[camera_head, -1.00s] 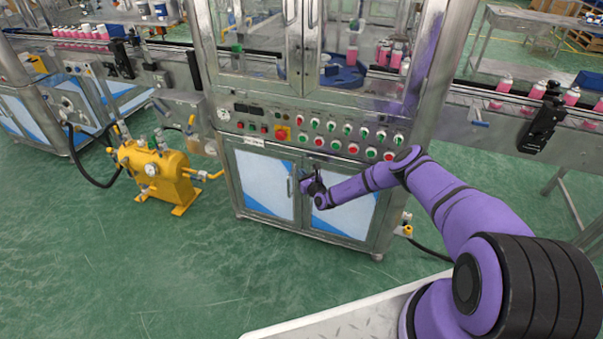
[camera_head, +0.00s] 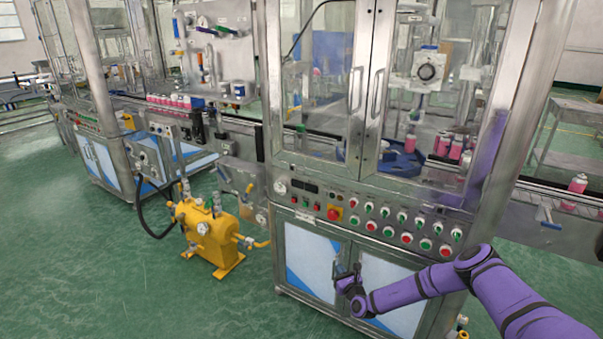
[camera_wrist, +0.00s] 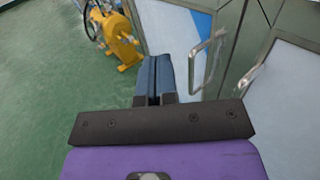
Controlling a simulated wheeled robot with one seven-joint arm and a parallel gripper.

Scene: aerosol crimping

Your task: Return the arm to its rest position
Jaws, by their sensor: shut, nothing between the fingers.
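My purple arm (camera_head: 420,287) reaches in from the lower right in the head view. My gripper (camera_head: 343,270) is in front of the lower cabinet doors, below the button panel. In the wrist view my gripper (camera_wrist: 153,72) shows its two dark blue fingers pressed together, with nothing between them. The cabinet door handles (camera_wrist: 208,60) are to the right of the fingers in that view. I cannot tell whether the fingers touch the door.
The crimping machine's button panel (camera_head: 385,220) is above my gripper, with a red emergency stop (camera_head: 334,213). A yellow pump unit (camera_head: 208,235) stands on the floor to the left. Pink cans (camera_head: 456,148) are inside the machine. Green floor (camera_head: 110,290) is clear at front left.

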